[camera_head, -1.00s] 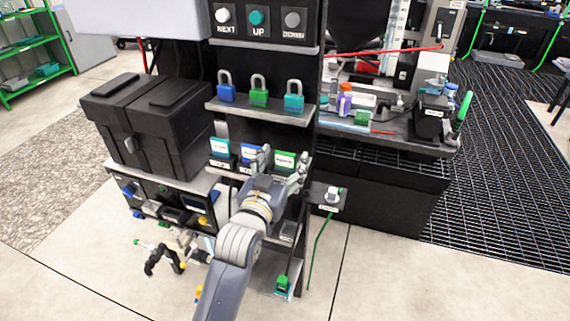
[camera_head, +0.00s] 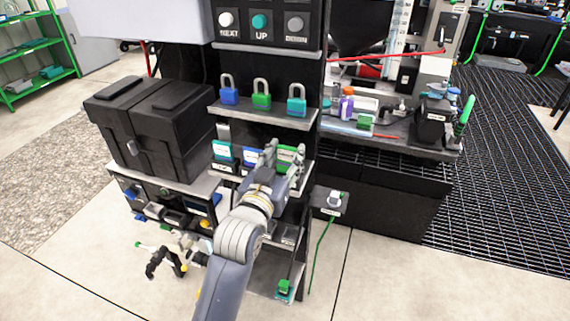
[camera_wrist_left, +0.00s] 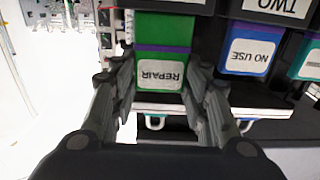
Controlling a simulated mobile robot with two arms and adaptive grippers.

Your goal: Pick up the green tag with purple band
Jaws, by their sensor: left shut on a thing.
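The green tag with purple band (camera_wrist_left: 162,33) hangs in the rack and carries a white REPAIR label. It is upside down in the left wrist view. In the head view the tag (camera_head: 287,153) is partly hidden behind my gripper. My left gripper (camera_head: 284,158) is at the tag, with a finger on each side. In the left wrist view my left gripper (camera_wrist_left: 161,82) is shut on the tag's label end. My right gripper is not in view.
A blue NO USE tag (camera_wrist_left: 250,48) and a teal tag (camera_head: 222,150) hang beside it in the rack. Padlocks (camera_head: 261,97) stand on the shelf above. A black case (camera_head: 150,120) is left of the rack. A small side shelf (camera_head: 330,203) is at right.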

